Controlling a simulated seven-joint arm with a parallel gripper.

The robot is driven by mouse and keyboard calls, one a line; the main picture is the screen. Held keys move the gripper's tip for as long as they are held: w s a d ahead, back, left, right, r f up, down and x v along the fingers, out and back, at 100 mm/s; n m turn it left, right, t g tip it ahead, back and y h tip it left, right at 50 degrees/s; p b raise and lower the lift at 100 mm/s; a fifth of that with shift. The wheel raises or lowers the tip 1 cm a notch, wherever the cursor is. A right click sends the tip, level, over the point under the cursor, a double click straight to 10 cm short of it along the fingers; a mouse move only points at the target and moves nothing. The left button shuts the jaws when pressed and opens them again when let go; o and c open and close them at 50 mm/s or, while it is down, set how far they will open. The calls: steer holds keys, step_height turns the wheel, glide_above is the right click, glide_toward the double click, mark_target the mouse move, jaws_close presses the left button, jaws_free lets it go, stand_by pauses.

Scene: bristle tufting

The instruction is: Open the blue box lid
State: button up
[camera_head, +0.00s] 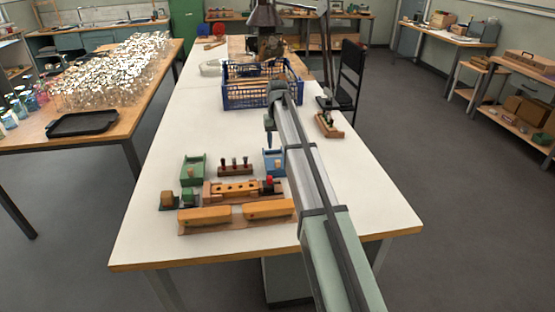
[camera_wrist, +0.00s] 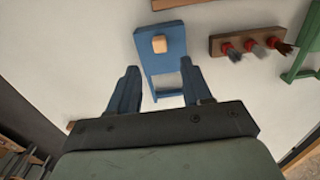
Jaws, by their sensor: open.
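The blue box (camera_head: 273,164) sits on the white table, left of my forearm in the head view. In the wrist view, the blue box (camera_wrist: 172,35) has a flat blue panel with a pale wooden knob (camera_wrist: 160,44), and a blue frame around a pale area nearer me. I cannot tell from this whether the lid is raised. My gripper (camera_wrist: 160,66) is open and empty, its two blue fingers spread, pointing toward the box. In the head view my gripper (camera_head: 269,128) hangs just behind the box, partly hidden by my arm.
A green box (camera_head: 193,170), a dark-tufted wooden strip (camera_head: 234,170), a wooden block with holes (camera_head: 232,191) and long orange-brown blocks (camera_head: 205,214) stand close by. A blue crate (camera_head: 245,95) is behind. The table's left front is clear.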

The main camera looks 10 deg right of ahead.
mark_target(277, 161)
step_height(277, 161, down, 8)
steer(key=shift+f, duration=0.1)
stand_by(0.4)
steer(key=shift+c, duration=0.4)
jaws_close()
